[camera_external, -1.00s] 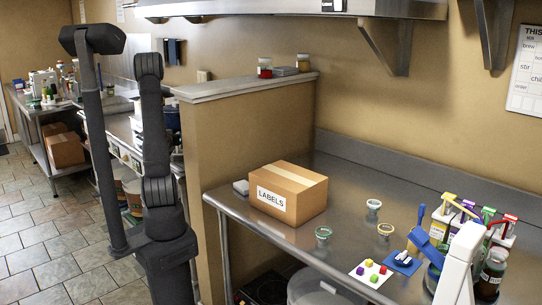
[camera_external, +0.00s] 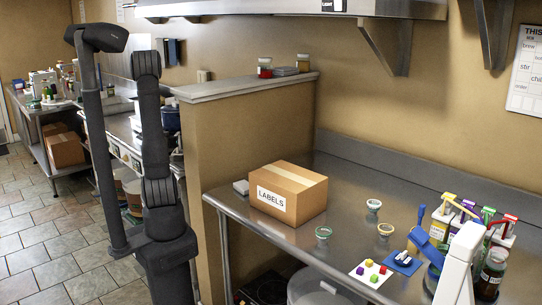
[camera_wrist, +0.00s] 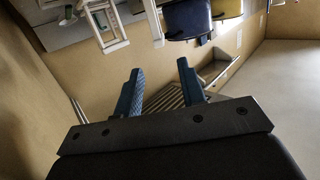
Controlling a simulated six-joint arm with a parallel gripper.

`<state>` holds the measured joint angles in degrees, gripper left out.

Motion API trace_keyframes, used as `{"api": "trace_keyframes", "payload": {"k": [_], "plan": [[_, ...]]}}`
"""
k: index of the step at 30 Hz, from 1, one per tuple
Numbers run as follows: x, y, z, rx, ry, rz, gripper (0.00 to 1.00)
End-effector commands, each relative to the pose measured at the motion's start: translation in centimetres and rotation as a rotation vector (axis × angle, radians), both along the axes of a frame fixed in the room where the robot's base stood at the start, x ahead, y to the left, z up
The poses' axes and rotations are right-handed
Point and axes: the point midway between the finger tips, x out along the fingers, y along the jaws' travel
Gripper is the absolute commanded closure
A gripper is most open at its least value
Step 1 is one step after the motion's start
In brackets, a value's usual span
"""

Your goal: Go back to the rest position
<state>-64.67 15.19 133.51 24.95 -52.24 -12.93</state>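My gripper (camera_wrist: 160,67) shows in the wrist view with its two blue ribbed fingers well apart and nothing between them. In the external view my dark arm stands folded upright at the left, clear of the steel counter (camera_external: 344,190). The fingers cannot be made out there. The wrist view looks across the room at a slant, with a blue container (camera_wrist: 188,20) and a yellow container (camera_wrist: 227,8) near its top edge, beyond the fingertips.
The counter holds a cardboard LABELS box (camera_external: 287,193), several small cups, a white board with coloured cubes (camera_external: 371,272), a blue pad (camera_external: 402,262) and bottles with coloured tops at the right. A tan half wall (camera_external: 245,140) stands between my arm and the counter's back.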

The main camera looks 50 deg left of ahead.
Motion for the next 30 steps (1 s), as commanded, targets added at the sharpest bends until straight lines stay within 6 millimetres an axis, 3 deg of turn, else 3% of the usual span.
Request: {"api": "trace_keyframes", "payload": {"k": [19,30], "plan": [[8.2,8.0,-1.9,-0.002,0.001,-0.002,0.63],[7.9,7.8,1.2,0.0,0.0,0.0,0.63]]}}
